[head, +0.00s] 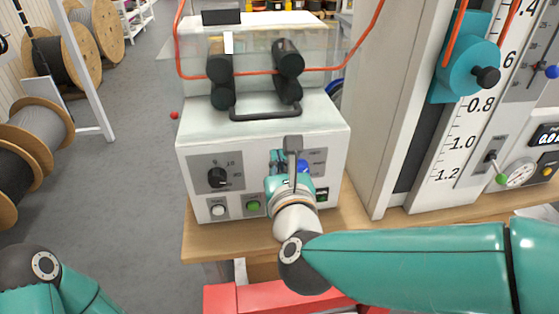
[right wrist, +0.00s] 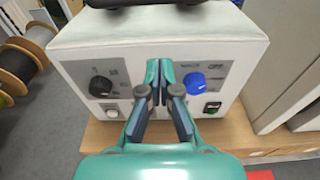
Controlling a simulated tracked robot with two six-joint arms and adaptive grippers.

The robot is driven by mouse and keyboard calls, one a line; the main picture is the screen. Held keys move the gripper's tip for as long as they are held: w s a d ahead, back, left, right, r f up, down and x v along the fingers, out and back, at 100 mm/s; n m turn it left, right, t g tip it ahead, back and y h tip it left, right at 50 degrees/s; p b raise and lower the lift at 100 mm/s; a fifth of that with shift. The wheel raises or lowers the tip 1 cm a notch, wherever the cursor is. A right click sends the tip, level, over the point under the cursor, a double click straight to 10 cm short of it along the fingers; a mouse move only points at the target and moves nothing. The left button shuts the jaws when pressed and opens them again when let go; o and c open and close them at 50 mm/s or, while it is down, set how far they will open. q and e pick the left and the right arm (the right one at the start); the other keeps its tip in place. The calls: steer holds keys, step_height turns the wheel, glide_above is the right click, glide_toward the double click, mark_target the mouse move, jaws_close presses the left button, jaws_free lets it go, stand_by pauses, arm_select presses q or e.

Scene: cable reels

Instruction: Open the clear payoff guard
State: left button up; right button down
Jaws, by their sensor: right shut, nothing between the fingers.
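The clear payoff guard (head: 322,50) is a transparent panel over the top of the white machine (head: 262,136). The floor and shelves show through it, and its exact tilt is hard to make out. A black U-shaped handle (head: 265,114) lies in front of the black rollers (head: 288,58), at the top front of the machine. My right gripper (head: 290,163) is in front of the machine's front panel, below the handle and apart from it. In the right wrist view its fingers (right wrist: 166,68) are together and empty, between the two knobs. My left gripper is out of view.
The front panel has a black knob (head: 217,177), a blue knob (right wrist: 194,82) and a green button (head: 253,205). An orange cable (head: 330,69) crosses above the machine. A tall scaled column (head: 425,110) stands close on the right. Cable reels (head: 40,125) stand at left.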

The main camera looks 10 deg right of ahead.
mark_target(270, 133)
steer(key=w, duration=0.2)
steer(key=w+p, duration=0.1)
steer(key=w, duration=0.2)
steer(key=w+f+p, duration=0.1)
steer(key=w, duration=0.1)
steer(key=shift+w, duration=0.15)
steer(key=r+p, duration=0.2)
steer(key=r, duration=0.1)
steer(key=shift+s, duration=0.4)
steer(key=shift+s+r+p, duration=0.15)
steer(key=shift+r+p, duration=0.2)
steer(key=shift+r, duration=0.05)
steer(key=shift+s+a+r, duration=0.1)
